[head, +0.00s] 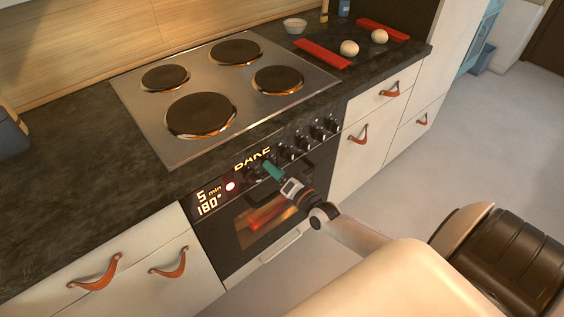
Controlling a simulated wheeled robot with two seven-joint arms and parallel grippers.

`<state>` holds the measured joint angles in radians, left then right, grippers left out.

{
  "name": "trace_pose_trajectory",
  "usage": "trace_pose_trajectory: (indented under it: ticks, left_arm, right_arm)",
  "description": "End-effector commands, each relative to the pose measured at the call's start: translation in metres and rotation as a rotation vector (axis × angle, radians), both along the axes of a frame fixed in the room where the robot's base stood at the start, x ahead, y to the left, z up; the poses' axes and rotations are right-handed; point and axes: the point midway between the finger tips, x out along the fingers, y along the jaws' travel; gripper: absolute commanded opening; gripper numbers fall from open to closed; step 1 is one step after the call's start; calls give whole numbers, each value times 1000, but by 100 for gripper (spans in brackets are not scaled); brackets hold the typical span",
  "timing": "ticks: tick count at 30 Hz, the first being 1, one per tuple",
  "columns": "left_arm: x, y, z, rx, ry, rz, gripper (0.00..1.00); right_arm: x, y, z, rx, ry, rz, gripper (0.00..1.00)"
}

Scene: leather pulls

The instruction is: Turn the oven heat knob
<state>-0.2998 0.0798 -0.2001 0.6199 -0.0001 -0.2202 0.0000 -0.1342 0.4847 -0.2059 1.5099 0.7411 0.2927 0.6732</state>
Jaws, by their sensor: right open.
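The oven (244,213) is built in under the counter, with a lit window. A row of several dark knobs (301,142) runs along the panel to the right. My right gripper (268,169) is at the panel just below "BAKE", at the left end of the knob row, with its greenish fingers close to the panel. It is open. It partly hides the knob there, and I cannot tell whether it touches it. My left gripper is out of view.
A steel cooktop (222,92) with dark burners lies above the oven. Red strips (322,54), pale round balls (349,48) and a small bowl (295,25) stand at the back right. Leather-pull drawers (386,97) flank the oven. The floor at right is clear.

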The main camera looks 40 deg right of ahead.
Motion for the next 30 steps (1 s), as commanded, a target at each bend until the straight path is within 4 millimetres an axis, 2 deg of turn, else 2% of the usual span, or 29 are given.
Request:
trace_pose_trajectory:
  ticks: [5,12,18,24,30]
  left_arm:
    - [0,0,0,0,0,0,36]
    - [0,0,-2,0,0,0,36]
    - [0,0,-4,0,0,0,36]
    - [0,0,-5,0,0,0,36]
    - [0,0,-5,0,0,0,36]
  right_arm:
    - [-20,-2,-1,0,4,0,55]
    - [-70,-5,-2,-1,5,1,55]
    - [-103,-8,-2,-2,5,1,55]
    - [-118,-9,-1,-2,3,1,55]
    - [-119,-9,0,-1,1,0,55]
